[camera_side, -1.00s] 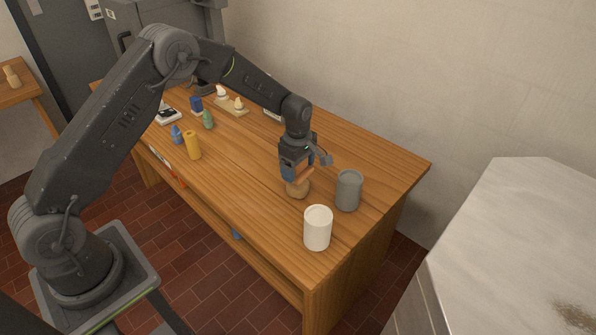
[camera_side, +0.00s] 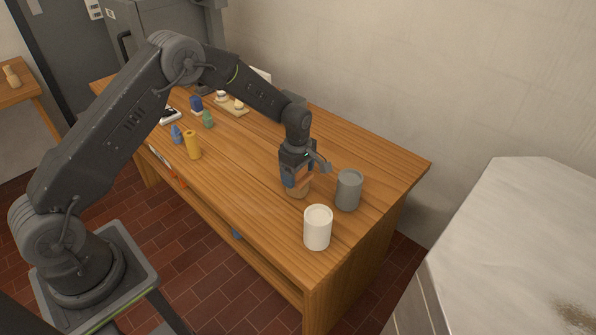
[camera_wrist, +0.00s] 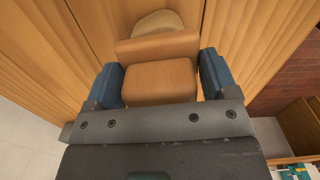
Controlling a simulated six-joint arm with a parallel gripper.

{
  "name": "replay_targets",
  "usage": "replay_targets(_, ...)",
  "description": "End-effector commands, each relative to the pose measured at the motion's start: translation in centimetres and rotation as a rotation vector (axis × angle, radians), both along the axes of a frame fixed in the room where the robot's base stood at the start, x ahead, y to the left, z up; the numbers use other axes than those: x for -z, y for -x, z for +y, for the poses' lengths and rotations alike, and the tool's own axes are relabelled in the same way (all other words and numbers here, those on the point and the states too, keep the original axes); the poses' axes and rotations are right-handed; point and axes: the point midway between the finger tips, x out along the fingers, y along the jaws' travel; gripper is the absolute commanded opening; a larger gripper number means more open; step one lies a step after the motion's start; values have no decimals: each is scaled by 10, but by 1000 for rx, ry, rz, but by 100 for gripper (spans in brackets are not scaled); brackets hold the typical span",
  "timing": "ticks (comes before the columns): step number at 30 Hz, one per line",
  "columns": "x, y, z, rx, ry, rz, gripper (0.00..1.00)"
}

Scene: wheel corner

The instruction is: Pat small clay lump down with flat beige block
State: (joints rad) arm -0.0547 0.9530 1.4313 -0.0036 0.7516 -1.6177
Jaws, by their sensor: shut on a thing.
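My gripper (camera_side: 296,181) points down over the table near its right end. In the wrist view its two blue fingers (camera_wrist: 160,82) are shut on the beige block (camera_wrist: 158,80), one on each side. The block looks orange-tan and shows only as a small patch in the side view. The clay lump (camera_wrist: 158,22) is a rounded tan shape just past the block, partly hidden by it. In the side view the lump (camera_side: 297,193) shows under the gripper. The block is at the lump and looks to be touching its top, but I cannot be certain of contact.
A grey canister (camera_side: 348,190) and a white canister (camera_side: 317,228) stand close to the gripper, right and front. The table's middle (camera_side: 245,150) is clear.

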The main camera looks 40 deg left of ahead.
Motion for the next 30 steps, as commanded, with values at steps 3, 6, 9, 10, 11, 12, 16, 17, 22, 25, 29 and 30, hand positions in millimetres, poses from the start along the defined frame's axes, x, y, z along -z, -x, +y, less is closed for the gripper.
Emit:
replay_targets(3, 0, 0, 0, 0, 0, 0, 60)
replay_targets(6, 0, 0, 0, 0, 0, 0, 60)
replay_targets(9, 2, 0, 0, 0, 0, 0, 60)
replay_targets(10, 3, 0, 0, 0, 0, 0, 60)
replay_targets(11, 4, 0, 0, 0, 0, 0, 60)
replay_targets(12, 5, 0, 0, 0, 0, 0, 60)
replay_targets(16, 9, 0, 0, 0, 0, 1, 60)
replay_targets(17, 10, 0, 0, 0, 0, 1, 60)
replay_targets(22, 11, 0, 0, 0, 0, 0, 60)
replay_targets(25, 11, 0, 0, 0, 0, 0, 60)
replay_targets(29, 11, 0, 0, 0, 0, 0, 60)
replay_targets(30, 11, 0, 0, 0, 0, 0, 60)
